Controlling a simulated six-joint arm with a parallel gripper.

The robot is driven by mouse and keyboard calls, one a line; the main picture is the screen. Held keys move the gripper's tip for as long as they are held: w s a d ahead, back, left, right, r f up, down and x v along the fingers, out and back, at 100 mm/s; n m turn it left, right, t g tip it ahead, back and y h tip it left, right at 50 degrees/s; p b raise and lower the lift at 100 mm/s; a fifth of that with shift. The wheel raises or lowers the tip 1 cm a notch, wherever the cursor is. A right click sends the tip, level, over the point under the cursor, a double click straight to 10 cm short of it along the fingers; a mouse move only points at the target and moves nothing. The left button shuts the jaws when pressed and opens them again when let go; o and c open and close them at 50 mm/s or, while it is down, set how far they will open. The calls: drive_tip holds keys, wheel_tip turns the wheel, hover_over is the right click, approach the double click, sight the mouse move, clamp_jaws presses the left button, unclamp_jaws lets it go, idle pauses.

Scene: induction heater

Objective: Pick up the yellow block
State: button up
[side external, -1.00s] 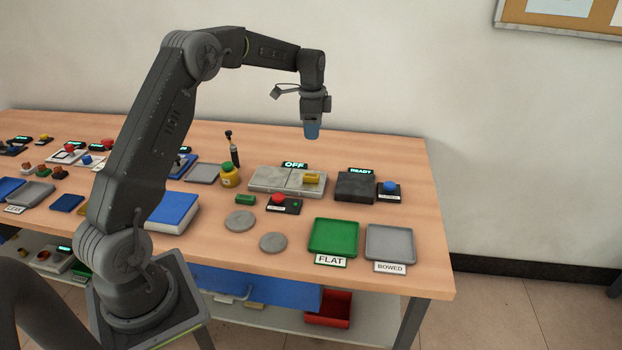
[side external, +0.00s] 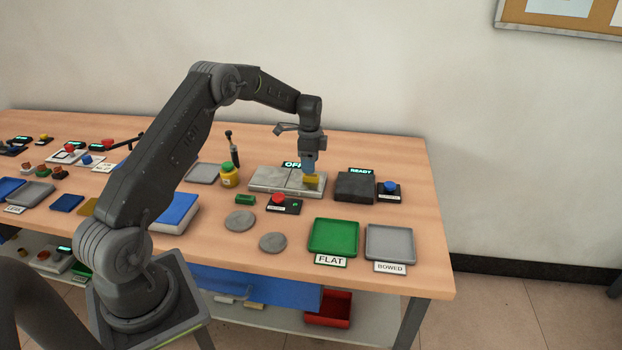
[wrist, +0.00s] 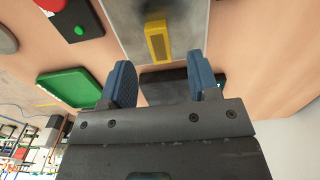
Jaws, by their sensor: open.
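The yellow block (side external: 312,181) lies on the right part of the grey plate of the heater (side external: 265,181). In the wrist view the yellow block (wrist: 158,42) shows ahead of the fingers, on the grey plate (wrist: 190,18). My gripper (side external: 309,168) is just above the block in the side view, pointing down, and partly covers it. In the wrist view my gripper (wrist: 160,82) has its two blue fingers spread apart, with nothing between them. The block lies beyond the fingertips, roughly in line with the gap.
A dark box marked READY (side external: 355,187) stands right of the plate, with a blue button (side external: 389,187) beside it. A red button (side external: 278,198) is in front. Green FLAT (side external: 334,237) and grey BOWED (side external: 390,244) trays lie nearer. A yellow jar (side external: 230,176) stands left of the plate.

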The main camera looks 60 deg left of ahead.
sight(311, 178)
wheel_tip(311, 178, down, 4)
drive_tip(key=shift+w+d+f, duration=0.1)
drive_tip(key=shift+d+f, duration=0.05)
drive_tip(key=shift+f, duration=0.1)
drive_tip(key=shift+c, duration=0.4)
clamp_jaws()
drive_tip(key=shift+r, duration=0.15)
